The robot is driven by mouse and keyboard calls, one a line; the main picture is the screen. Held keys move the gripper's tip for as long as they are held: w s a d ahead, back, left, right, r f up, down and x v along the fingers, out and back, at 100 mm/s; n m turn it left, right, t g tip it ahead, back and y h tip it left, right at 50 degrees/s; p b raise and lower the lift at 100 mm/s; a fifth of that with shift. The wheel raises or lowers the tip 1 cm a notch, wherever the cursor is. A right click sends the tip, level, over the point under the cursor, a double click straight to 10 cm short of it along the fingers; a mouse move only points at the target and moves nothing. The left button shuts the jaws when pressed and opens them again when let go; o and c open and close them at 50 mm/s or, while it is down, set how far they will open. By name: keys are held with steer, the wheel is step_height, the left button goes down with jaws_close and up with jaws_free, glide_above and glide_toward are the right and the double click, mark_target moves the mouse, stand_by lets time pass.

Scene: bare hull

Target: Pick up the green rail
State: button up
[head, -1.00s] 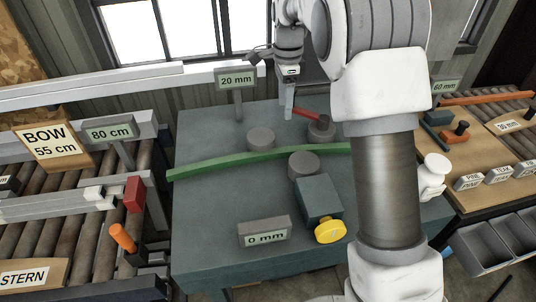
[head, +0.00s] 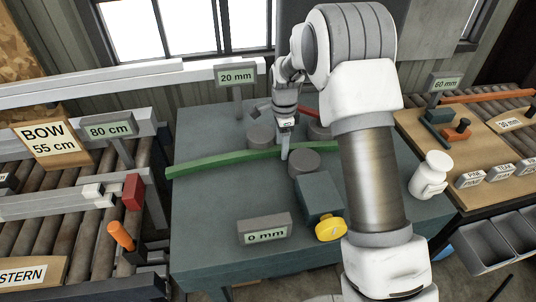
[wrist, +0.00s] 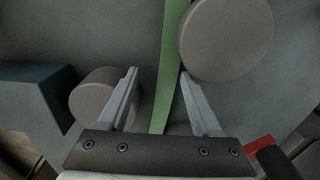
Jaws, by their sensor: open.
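The green rail (head: 215,161) is a long, slightly bent strip lying across the blue-grey table, among round grey pegs. Its right part is hidden behind my arm in the head view. My gripper (head: 284,152) is over the rail, right of its middle visible stretch. In the wrist view the rail (wrist: 171,75) runs lengthwise between the two open fingers of my gripper (wrist: 160,78), nearer the right finger. The fingers hold nothing. I cannot tell how far above the rail they are.
Grey round pegs stand close by, one (head: 304,163) in front of the rail and one (head: 261,136) behind it. A blue-grey block with a yellow knob (head: 330,229) and a "0 mm" sign (head: 265,229) stand nearer the front. The table's front left is clear.

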steer(key=shift+f, duration=0.7)
jaws_close()
